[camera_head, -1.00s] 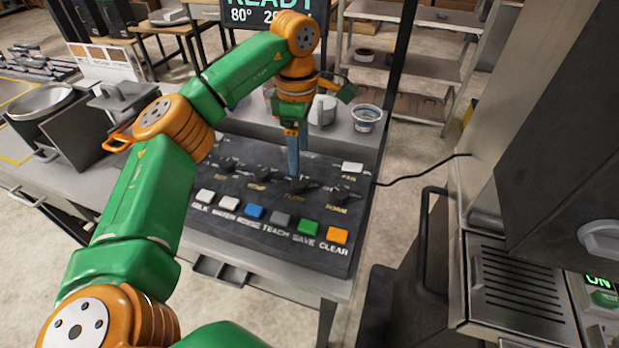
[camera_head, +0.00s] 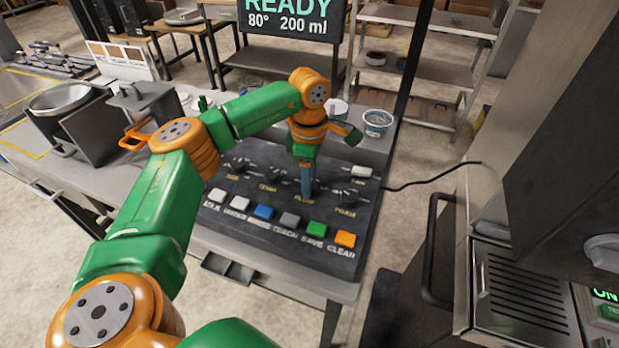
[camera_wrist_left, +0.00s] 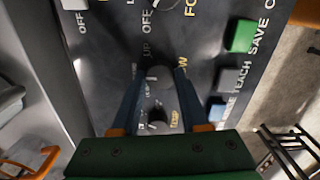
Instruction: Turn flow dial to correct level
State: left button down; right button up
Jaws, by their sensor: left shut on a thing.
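The black control panel (camera_head: 290,247) carries a row of dark dials above coloured buttons. The flow dial (camera_wrist_left: 160,74) sits between the fingers of my left gripper (camera_wrist_left: 160,80) in the left wrist view. The left gripper also shows in the head view (camera_head: 307,190), pointing down, its blue fingers shut on the flow dial and hiding most of it. The dial's exact pointer angle cannot be read. The display (camera_head: 292,18) reads READY, 80° and 200 ml. My right gripper is not in view.
The temp dial (camera_head: 272,173) is to the left of the fingers and the foam dial (camera_head: 350,197) to the right. Below are several buttons, including green save (camera_head: 316,229) and orange clear (camera_head: 345,239). A cup (camera_head: 376,122) stands behind the panel.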

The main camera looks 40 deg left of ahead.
pick_arm(q)
jog(key=shift+n, duration=0.3)
jog(key=n+p, duration=0.1)
jog(key=n, duration=0.4)
jog(key=shift+n, duration=0.4)
jog(key=n, duration=0.5)
jog(key=shift+n+p, duration=0.3)
jog(key=shift+n, duration=0.1)
jog(key=shift+c, duration=2.1)
grip_release()
notch_tip(320, 180, up, 7)
jog(key=shift+r+b, duration=0.1)
jog(key=shift+b, duration=0.65)
